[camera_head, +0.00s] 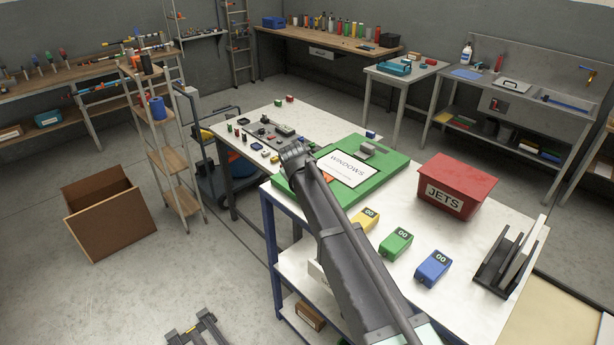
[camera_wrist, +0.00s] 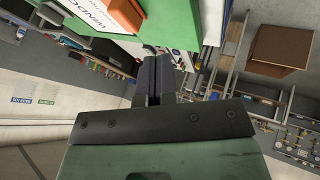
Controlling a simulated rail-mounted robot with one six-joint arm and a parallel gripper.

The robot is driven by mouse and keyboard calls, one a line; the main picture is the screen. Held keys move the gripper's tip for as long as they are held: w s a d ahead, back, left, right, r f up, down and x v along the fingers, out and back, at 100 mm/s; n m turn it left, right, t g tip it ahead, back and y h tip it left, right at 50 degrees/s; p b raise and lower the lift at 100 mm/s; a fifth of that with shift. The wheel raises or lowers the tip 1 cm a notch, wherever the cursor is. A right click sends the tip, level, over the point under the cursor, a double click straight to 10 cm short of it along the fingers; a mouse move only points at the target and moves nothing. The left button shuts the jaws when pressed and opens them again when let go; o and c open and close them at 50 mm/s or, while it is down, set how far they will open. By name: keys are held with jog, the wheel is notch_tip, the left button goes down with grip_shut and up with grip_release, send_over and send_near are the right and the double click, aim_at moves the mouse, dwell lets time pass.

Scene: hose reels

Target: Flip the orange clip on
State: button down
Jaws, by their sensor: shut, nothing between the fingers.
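The orange clip (camera_head: 327,177) shows as a small piece at the left edge of the white WINDOWS sheet (camera_head: 350,169), partly hidden behind my arm. The sheet lies on a green board (camera_head: 391,173). In the wrist view the orange clip (camera_wrist: 124,13) is at the top, beside the sheet, near the edge of the green board (camera_wrist: 172,18). My gripper (camera_wrist: 155,62) is shut and empty. Its fingertips appear just off the board's edge, apart from the clip. In the head view my arm hides the fingers.
A red JETS bin (camera_head: 456,185) stands right of the board. Yellow (camera_head: 365,219), green (camera_head: 396,244) and blue (camera_head: 433,268) boxes line the table's front. A grey block (camera_head: 373,150) sits on the board. A second table with small parts (camera_head: 270,132) adjoins on the left.

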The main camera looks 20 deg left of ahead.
jog(key=b+x, duration=0.9)
jog(key=x, duration=0.2)
jog(key=shift+f, duration=0.25)
jog(key=shift+w+d+r+p, duration=0.3)
jog(key=shift+w+d, duration=0.1)
jog(key=shift+w, duration=0.2)
jog(key=shift+w+d+r+p, duration=0.2)
jog(key=shift+w+d+r, duration=0.15)
jog(key=shift+w, duration=0.3)
jog(key=shift+w+d, duration=0.2)
jog(key=shift+w, duration=0.1)
jog(key=w, duration=0.1)
jog(key=w+d, duration=0.1)
jog(key=w, duration=0.1)
jog(key=shift+w+d, duration=0.15)
jog(key=shift+d, duration=0.1)
